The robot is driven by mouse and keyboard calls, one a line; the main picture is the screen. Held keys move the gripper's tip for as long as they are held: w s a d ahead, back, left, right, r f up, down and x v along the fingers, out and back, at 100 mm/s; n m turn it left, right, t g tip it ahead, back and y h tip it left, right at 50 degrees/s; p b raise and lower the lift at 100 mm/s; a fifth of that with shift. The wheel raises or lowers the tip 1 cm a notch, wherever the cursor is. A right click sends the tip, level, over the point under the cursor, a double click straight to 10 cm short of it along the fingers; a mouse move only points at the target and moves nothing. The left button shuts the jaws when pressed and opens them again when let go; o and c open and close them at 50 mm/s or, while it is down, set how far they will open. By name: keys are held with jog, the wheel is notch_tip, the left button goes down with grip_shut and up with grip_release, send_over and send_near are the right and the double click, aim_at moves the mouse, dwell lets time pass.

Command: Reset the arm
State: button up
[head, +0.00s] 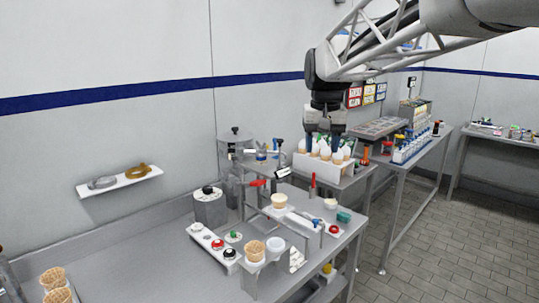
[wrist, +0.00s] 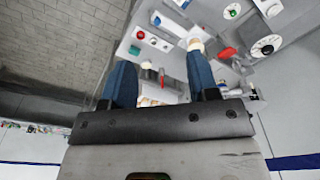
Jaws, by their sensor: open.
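My gripper (head: 322,143) hangs from the arm at the upper middle of the head view, pointing down. Its two blue fingers are spread apart with nothing visible between them, and the wrist view also shows this gap (wrist: 160,65). In the head view the fingers overlap the back of a white rack (head: 318,168) holding several cones with white tops. I cannot tell whether the fingers touch anything there. In the wrist view a bench with fittings lies beyond the fingertips.
The front bench carries a cone (head: 255,249) in a white holder, another cone (head: 279,201) on a raised stand, and a white strip with knobs (head: 215,243). A blue-and-white row of bottles (head: 413,146) stands right. The tiled floor (head: 440,250) is clear.

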jog(key=s+d+f, duration=0.2)
jog(key=s+f, duration=0.4)
jog(key=s, duration=0.5)
jog(key=s+d+f+t, duration=0.1)
jog(key=s+f, duration=0.5)
jog(key=s, duration=0.5)
jog(key=s+d+f, duration=0.2)
jog(key=s+f, duration=0.4)
jog(key=s, duration=0.5)
jog(key=shift+s+d+f, duration=0.25)
jog(key=shift+d+f, duration=0.1)
